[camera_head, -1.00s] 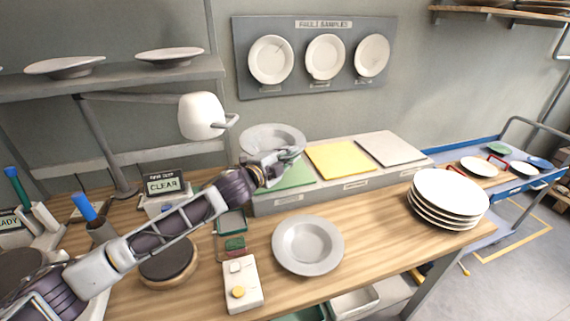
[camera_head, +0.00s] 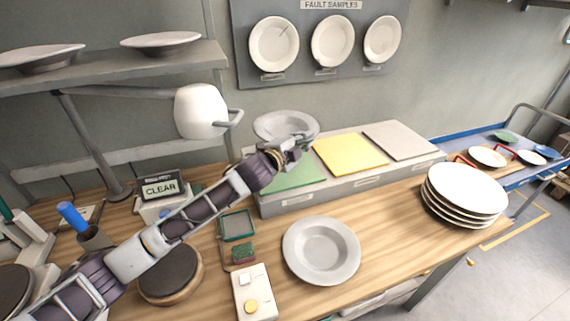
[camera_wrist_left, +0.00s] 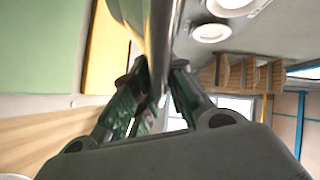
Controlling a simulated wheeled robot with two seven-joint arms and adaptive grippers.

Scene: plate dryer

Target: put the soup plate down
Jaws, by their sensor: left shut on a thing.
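A grey soup plate (camera_head: 270,123) is held at the back of the worktop, behind and above the green pad (camera_head: 292,179). It looks roughly level in the head view. My left gripper (camera_head: 297,146) is shut on its near rim and hides part of it. In the left wrist view, the gripper (camera_wrist_left: 156,92) pinches the plate's edge (camera_wrist_left: 163,40), seen almost edge-on. Whether the plate touches anything beneath is hidden. A second grey deep plate (camera_head: 321,250) lies on the wooden worktop. My right gripper is not in view.
A yellow pad (camera_head: 349,153) and a grey pad (camera_head: 399,140) lie beside the green one on a raised ledge. A stack of white plates (camera_head: 466,194) stands at right. A lamp (camera_head: 201,110) hangs near my arm. Bare wood shows between the grey plate and the stack.

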